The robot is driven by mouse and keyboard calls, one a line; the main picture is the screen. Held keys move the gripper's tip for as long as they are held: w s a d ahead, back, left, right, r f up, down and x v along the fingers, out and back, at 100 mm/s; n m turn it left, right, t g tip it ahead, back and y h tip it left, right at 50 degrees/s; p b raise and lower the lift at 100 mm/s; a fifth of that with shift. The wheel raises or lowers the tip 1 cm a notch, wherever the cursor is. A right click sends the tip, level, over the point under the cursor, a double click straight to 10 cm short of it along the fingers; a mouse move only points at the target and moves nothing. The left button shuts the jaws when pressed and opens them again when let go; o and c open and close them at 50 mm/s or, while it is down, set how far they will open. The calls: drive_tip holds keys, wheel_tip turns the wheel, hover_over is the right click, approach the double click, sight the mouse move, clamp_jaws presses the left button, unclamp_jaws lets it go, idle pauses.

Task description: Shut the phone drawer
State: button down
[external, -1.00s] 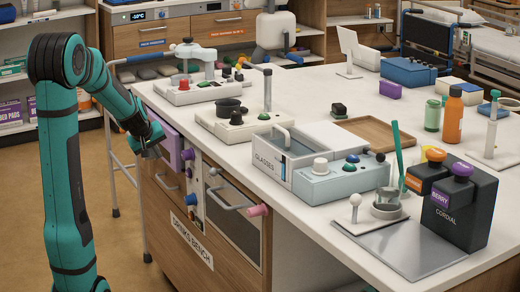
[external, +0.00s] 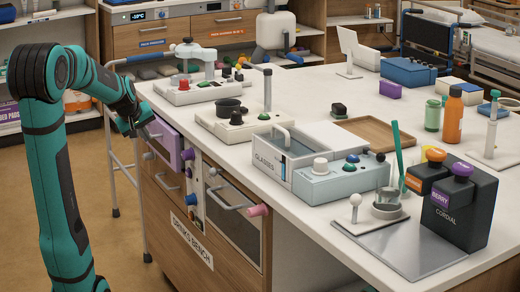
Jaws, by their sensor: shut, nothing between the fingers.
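A purple drawer front (external: 169,144) is at the upper left end of the bench's front side, just under the worktop. I take it for the phone drawer, though I can read no label on it. A grey bar handle shows near its upper left. How far the drawer stands out is hard to tell from this angle. My gripper (external: 143,132) is shut and empty. It is at the upper left of the purple front, close to the handle; whether it touches is not clear.
Knobs, a wooden drawer (external: 167,187) with a bar handle and an oven-like door (external: 232,222) with a pink-ended handle are beside and below. A grey tubular frame (external: 112,160) stands left of the bench. The worktop (external: 320,85) holds several devices.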

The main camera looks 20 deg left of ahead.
drive_tip(key=n, duration=0.1)
drive_tip(key=n+g+h, duration=0.1)
drive_tip(key=n+h, duration=0.4)
drive_tip(key=n, duration=1.3)
approach(165, 138)
drive_tip(key=s+a, duration=0.5)
drive_tip(key=shift+w+d+r+x, duration=0.15)
drive_tip(key=shift+d+r+x, duration=0.15)
drive_tip(key=shift+x, duration=1.9)
drive_tip(key=shift+w+d+r+x, duration=0.2)
drive_tip(key=shift+r+x, duration=0.05)
drive_tip(key=shift+x, duration=2)
drive_tip(key=shift+w+d+r+x, duration=0.15)
drive_tip(key=shift+d+r+x, duration=0.15)
drive_tip(key=shift+x, duration=1.9)
drive_tip(key=w+d, duration=0.2)
drive_tip(key=shift+w+d, duration=0.15)
drive_tip(key=shift+w, duration=0.1)
drive_tip(key=shift+r, duration=0.1)
drive_tip(key=shift+w+d, duration=0.1)
